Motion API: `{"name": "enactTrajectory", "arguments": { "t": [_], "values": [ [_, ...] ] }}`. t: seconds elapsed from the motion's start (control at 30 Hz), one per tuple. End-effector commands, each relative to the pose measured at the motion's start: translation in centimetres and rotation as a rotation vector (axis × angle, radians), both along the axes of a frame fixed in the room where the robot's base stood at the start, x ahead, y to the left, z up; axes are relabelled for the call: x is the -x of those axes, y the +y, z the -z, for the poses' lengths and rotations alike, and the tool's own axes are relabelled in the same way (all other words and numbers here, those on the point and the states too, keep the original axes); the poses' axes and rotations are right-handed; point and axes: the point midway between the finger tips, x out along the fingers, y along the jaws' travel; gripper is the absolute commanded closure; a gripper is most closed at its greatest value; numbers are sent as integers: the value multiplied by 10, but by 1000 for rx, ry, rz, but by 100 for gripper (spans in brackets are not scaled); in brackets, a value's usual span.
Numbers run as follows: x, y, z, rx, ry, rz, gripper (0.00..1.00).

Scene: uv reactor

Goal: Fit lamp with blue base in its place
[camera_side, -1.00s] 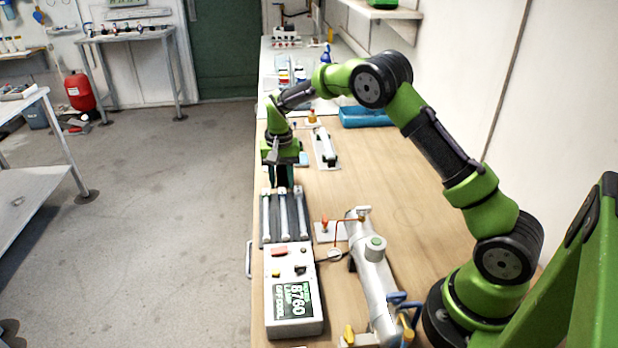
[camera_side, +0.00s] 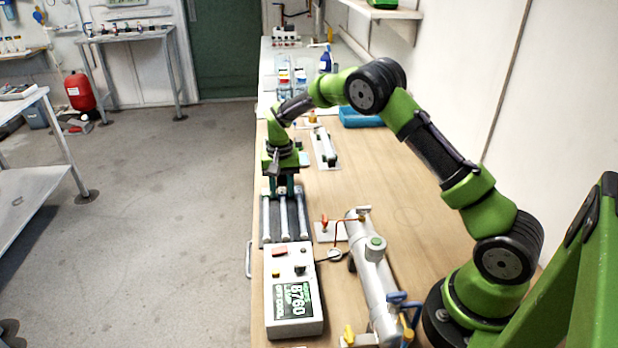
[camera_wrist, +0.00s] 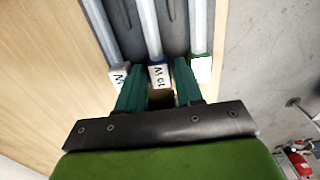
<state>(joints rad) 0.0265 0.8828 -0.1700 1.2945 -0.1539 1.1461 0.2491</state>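Three white tube lamps lie side by side in a dark rack (camera_side: 275,240). The middle lamp (camera_wrist: 150,30) has a blue base (camera_wrist: 158,67) with a label on it that seems to read 10 W. It also shows in the side view (camera_side: 284,218). My gripper (camera_wrist: 157,80) is open over the rack's far end, its teal fingers on either side of the blue-based end. I cannot tell whether they touch it. In the side view my gripper (camera_side: 283,188) hides the lamp bases. A silver reactor cylinder (camera_side: 376,278) lies on the bench to the right.
The neighbouring lamps lie close beside the fingers; the right one has a green base (camera_wrist: 201,68). A control box (camera_side: 292,290) stands in front of the rack. Another white tube (camera_side: 326,148) lies on a plate farther back. A blue tray (camera_side: 362,117) lies behind.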

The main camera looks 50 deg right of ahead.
Motion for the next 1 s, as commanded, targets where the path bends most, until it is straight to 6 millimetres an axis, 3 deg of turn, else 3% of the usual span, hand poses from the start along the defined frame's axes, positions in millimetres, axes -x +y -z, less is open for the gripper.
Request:
{"name": "enactTrajectory", "arguments": {
  "t": [0.03,0.23,1.0],
  "values": [
    [0,0,0,0,0,0,72],
    [0,0,0,0,0,0,100],
    [0,0,-39,1,-2,0,100]
  ]
}}
